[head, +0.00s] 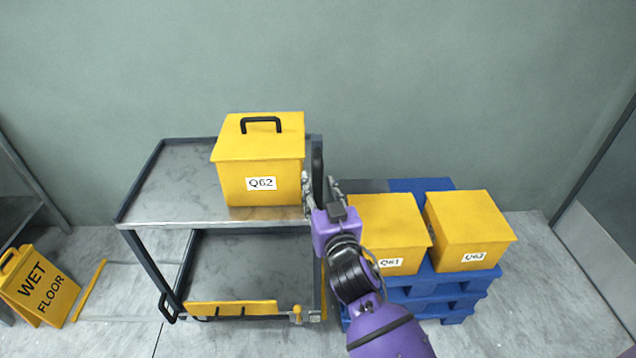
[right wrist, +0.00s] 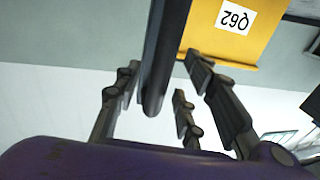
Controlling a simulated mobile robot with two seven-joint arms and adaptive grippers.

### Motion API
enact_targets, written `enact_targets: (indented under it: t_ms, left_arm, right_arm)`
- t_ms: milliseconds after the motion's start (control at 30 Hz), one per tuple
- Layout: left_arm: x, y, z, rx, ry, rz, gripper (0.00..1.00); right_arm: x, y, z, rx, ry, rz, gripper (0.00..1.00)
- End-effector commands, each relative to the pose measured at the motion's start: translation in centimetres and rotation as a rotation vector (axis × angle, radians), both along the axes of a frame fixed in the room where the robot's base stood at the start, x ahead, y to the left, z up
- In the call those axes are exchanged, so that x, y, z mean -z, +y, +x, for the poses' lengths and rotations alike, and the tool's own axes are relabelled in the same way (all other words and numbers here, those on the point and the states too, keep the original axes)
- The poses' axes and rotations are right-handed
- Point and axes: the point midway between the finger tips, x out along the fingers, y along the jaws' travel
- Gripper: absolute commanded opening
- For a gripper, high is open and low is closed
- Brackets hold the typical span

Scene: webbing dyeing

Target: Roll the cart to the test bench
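The cart (head: 160,205) stands against the back wall, left of centre in the head view. It has a grey top shelf, a lower shelf and dark posts. A yellow lidded box marked Q62 (head: 262,170) sits on its top shelf. My right gripper (head: 320,190) is at the cart's right end, by the dark upright handle (head: 318,165). In the right wrist view the handle bar (right wrist: 163,55) runs between the spread fingers (right wrist: 160,100), with gaps showing beside it. My left gripper is not in view. I cannot make out a test bench.
Blue pallets (head: 430,290) carry yellow boxes Q61 (head: 388,228) and Q63 (head: 468,228), close to the cart's right side. A yellow wet floor sign (head: 40,285) stands at the left. A yellow bar (head: 92,288) is near it. Bare floor (head: 545,290) shows at the right.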

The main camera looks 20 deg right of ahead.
Motion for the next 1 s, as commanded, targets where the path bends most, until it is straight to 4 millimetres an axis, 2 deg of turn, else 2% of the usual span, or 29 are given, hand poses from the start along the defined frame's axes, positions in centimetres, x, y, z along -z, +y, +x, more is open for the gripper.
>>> enact_targets:
  t_ms: [200, 467, 733, 1000]
  left_arm:
    - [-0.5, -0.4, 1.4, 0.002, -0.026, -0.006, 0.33]
    - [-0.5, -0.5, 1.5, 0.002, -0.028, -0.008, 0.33]
    - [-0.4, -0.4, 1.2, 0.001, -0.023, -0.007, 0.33]
    - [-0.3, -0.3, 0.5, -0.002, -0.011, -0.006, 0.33]
  right_arm:
    - [0.0, -0.1, 1.8, 0.000, 0.000, -0.001, 0.37]
    - [0.1, -0.2, 1.9, 0.000, 0.001, -0.001, 0.37]
    - [0.1, -0.2, 1.8, 0.000, 0.001, 0.000, 0.02]
    - [0.1, -0.1, 1.8, 0.000, 0.001, 0.000, 0.00]
